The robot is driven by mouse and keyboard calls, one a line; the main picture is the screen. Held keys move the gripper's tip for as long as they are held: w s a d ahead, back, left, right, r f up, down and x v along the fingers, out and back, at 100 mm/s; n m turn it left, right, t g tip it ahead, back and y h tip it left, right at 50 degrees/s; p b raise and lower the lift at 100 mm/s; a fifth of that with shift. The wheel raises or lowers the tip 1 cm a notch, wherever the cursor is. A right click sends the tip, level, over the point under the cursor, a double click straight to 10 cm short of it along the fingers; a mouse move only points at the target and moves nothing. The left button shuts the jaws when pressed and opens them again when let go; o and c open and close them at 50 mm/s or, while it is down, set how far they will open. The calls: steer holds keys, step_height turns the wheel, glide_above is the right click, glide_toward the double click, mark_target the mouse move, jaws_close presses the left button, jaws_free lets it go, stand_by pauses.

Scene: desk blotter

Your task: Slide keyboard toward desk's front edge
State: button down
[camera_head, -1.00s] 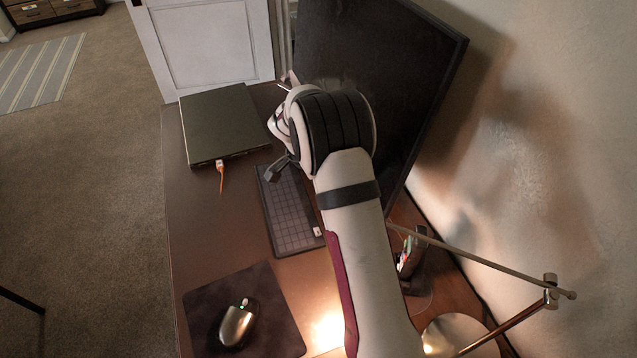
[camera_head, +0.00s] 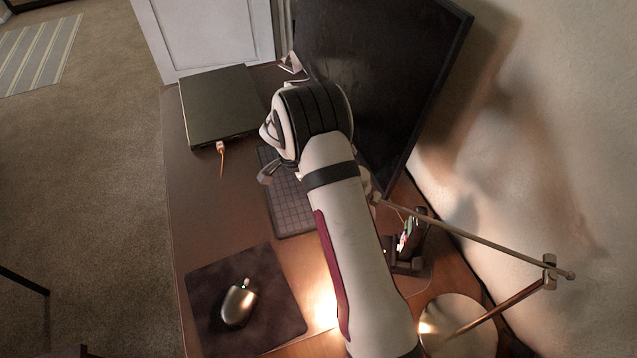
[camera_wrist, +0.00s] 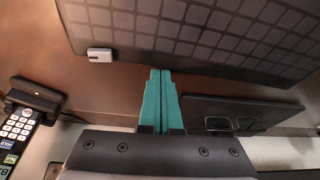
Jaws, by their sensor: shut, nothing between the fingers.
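The dark keyboard (camera_head: 291,212) lies on the brown desk (camera_head: 205,225), left of my arm, which hides its right side and near right corner. In the head view my arm and wrist hide the fingertips.
A black flat box (camera_head: 220,103) with an orange cable lies beyond the keyboard. A mouse (camera_head: 238,303) rests on a dark mat (camera_head: 280,315) nearer. The monitor (camera_head: 385,90), pen holder (camera_head: 408,245) and lamp (camera_head: 460,325) stand right. A keypad device (camera_wrist: 20,127) shows in the wrist view.

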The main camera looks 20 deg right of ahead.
mark_target(278, 203)
steer(key=a, duration=1.5)
steer(key=shift+s+a, duration=0.15)
steer(key=shift+s, duration=0.2)
steer(key=d, duration=0.4)
steer(key=shift+w+d+r, duration=0.15)
steer(key=shift+r, duration=0.1)
steer(key=a+v, duration=0.1)
steer(key=v, duration=0.8)
steer(key=w+a+f+n+h, duration=0.1)
steer(key=a+f, duration=0.1)
steer(key=a, duration=0.2)
steer(key=w+a+f+n+t+h, duration=0.1)
steer(key=a+f, duration=0.1)
steer(key=a, duration=0.2)
steer(key=w+a+f+n+t, duration=0.1)
steer(key=a+f, duration=0.2)
steer(key=a, duration=0.2)
steer(key=shift+h, duration=0.4)
steer(key=w+d, duration=0.1)
steer(key=d, duration=0.2)
steer(key=w+d, duration=0.1)
steer(key=d, duration=0.3)
steer(key=w+d, duration=0.2)
steer(key=d, duration=0.2)
steer(key=shift+w+d, duration=0.1)
steer(key=shift+d, duration=0.1)
steer(key=shift+a+f, duration=0.15)
steer(key=shift+f, duration=0.75)
